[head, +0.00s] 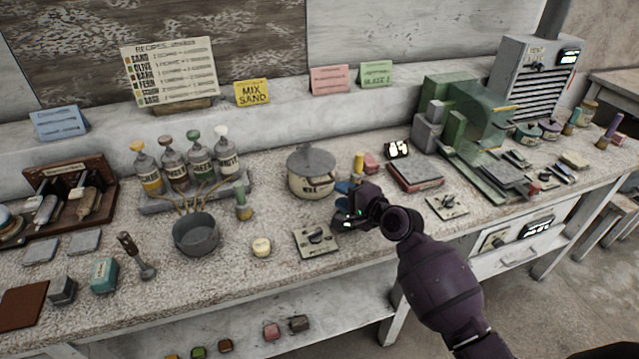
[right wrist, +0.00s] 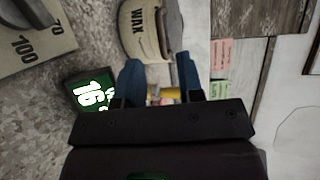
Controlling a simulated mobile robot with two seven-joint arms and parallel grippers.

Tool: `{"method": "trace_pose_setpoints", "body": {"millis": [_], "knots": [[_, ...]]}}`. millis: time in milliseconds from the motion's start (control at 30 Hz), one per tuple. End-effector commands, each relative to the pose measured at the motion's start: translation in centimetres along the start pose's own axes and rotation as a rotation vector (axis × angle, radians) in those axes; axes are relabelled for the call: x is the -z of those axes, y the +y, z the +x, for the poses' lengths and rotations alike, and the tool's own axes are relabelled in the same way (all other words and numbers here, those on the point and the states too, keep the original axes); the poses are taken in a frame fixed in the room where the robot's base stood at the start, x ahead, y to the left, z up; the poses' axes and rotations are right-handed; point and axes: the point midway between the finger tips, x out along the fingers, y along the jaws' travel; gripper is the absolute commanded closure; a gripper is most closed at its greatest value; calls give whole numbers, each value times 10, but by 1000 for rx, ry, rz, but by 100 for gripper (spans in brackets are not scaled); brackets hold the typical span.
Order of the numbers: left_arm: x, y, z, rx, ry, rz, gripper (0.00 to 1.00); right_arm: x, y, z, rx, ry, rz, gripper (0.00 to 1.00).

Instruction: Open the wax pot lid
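The wax pot (head: 309,184) is a cream pot standing on the workbench. Its grey lid (head: 311,160) with a small knob sits on top. My right gripper (head: 345,212) is in front of the pot and to its right, apart from the lid. In the right wrist view, the fingers (right wrist: 160,75) are spread with a gap between them, and the pot with its WAX label (right wrist: 141,32) is just beyond the fingertips. The lid is not clear in that view. My left gripper is not in view.
A dial plate (head: 317,240) lies in front of the pot, with a lit display beside my gripper in the wrist view (right wrist: 91,97). A grey saucepan (head: 196,235) and several bottles stand to the left. A green machine (head: 466,120) stands at the right.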

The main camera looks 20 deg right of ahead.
Motion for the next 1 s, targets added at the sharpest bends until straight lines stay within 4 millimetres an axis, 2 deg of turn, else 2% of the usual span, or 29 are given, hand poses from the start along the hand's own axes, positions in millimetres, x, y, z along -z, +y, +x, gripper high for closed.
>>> {"method": "trace_pose_setpoints", "body": {"millis": [300,500,667,933,967,1000], "knots": [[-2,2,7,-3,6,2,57,0,1,55,-2,-1,-1,66],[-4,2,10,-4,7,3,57,0,1,77,-1,0,-2,66],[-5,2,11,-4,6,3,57,-1,0,84,-1,-1,-3,66],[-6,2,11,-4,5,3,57,0,0,85,0,0,-3,66],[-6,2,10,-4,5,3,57,0,0,85,0,0,-3,67],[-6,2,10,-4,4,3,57,0,0,85,0,0,-3,73]]}}
